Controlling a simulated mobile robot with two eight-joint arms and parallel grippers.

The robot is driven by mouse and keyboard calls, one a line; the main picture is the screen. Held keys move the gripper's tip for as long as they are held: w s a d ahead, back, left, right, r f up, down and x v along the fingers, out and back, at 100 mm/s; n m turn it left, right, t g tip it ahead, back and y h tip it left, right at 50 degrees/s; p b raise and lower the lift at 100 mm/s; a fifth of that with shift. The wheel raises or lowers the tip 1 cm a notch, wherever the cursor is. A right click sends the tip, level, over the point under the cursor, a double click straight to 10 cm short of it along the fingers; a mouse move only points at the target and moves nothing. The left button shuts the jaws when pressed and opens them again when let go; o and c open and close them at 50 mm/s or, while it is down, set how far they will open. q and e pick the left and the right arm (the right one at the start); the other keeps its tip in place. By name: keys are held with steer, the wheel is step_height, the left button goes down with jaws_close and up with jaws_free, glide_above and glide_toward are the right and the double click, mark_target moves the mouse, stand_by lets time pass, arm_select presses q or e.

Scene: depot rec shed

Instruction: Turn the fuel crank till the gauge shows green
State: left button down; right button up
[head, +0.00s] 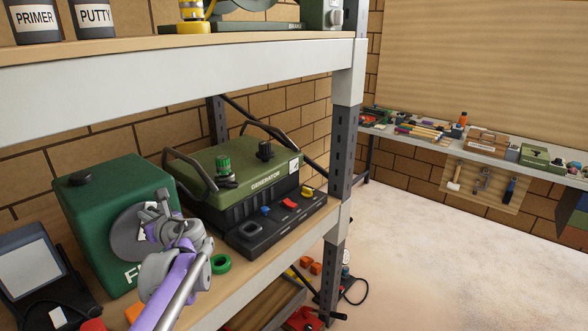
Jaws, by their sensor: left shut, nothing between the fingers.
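The green fuel box (95,215) stands on the middle shelf at left, with a black cap on top and a white letter F partly showing on its front. A grey round disc (125,238) is on its front face, probably part of the crank. My left gripper (163,203) is in front of this face, shut and empty, overlapping the disc's right side. I cannot tell whether it touches the crank. My purple and grey arm hides the rest of the front, and I cannot make out a gauge or its colour. My right gripper is out of view.
A green generator (235,165) with handles and coloured switches stands right of the fuel box. A green ring (220,264) lies on the shelf near my arm. A grey post (342,150) bounds the shelf at right. Open floor and a workbench (450,146) lie beyond.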

mark_target(157, 210)
arm_select(q)
steer(key=shift+w+d+f, duration=0.25)
steer(key=shift+w+d, duration=0.45)
steer(key=shift+w, duration=0.1)
steer(key=shift+w+d+f, duration=0.2)
steer(key=shift+w+d, duration=0.05)
steer(key=shift+w, duration=0.05)
steer(key=shift+s+a+r, duration=0.45)
steer(key=shift+s+a, duration=0.05)
steer(key=shift+s, duration=0.1)
steer(key=f+v, duration=0.1)
steer(key=v, duration=0.8)
steer(key=shift+f, duration=0.3)
steer(key=shift+s, duration=0.1)
